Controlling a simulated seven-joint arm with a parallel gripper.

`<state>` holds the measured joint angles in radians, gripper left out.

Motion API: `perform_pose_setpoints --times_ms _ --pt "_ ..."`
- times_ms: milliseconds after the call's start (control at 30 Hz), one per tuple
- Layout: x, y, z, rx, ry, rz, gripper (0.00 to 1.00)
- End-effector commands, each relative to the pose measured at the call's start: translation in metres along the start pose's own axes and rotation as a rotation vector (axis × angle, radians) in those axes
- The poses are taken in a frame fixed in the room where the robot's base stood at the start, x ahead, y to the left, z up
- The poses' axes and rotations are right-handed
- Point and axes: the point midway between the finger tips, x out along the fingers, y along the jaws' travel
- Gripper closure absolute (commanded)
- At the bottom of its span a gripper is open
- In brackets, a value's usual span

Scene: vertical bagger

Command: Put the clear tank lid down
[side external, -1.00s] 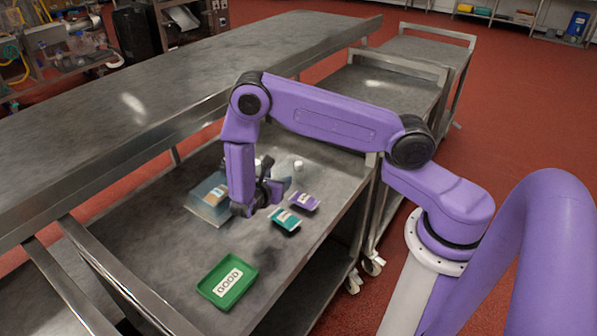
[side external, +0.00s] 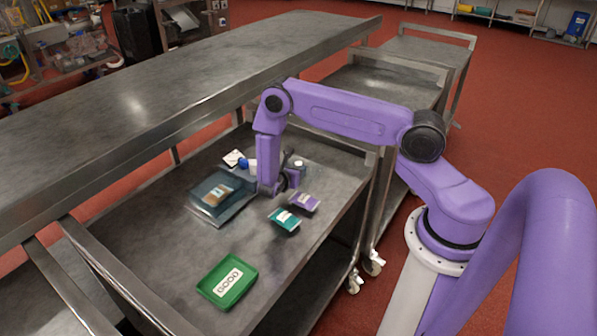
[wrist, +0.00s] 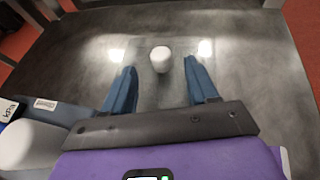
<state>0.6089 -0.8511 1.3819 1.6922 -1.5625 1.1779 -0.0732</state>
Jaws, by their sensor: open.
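A clear bluish tank (side external: 208,194) with a brown, labelled item inside sits on the steel cart, left of my gripper in the side view. My gripper (side external: 288,181) is low over the cart. In the wrist view its two blue fingers (wrist: 161,88) are spread apart. A white rounded piece (wrist: 160,60) shows beyond and between the fingertips, apart from both. It also shows in the side view (side external: 299,164).
A teal packet (side external: 285,219) and a purple packet (side external: 304,203) lie in front of my gripper. A green tray (side external: 228,282) is at the near end. A raised steel bench (side external: 130,105) borders the left.

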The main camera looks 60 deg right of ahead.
Motion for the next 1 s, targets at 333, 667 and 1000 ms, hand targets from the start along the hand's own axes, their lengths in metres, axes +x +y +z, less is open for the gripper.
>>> perform_pose_setpoints --times_ms 333,667,1000 --pt "0.034 -0.002 -0.002 0.000 0.000 0.000 0.42" --pt "0.033 -0.002 -0.001 0.000 0.000 0.000 0.87" --pt "0.033 -0.001 -0.001 0.001 -0.001 0.001 1.00"
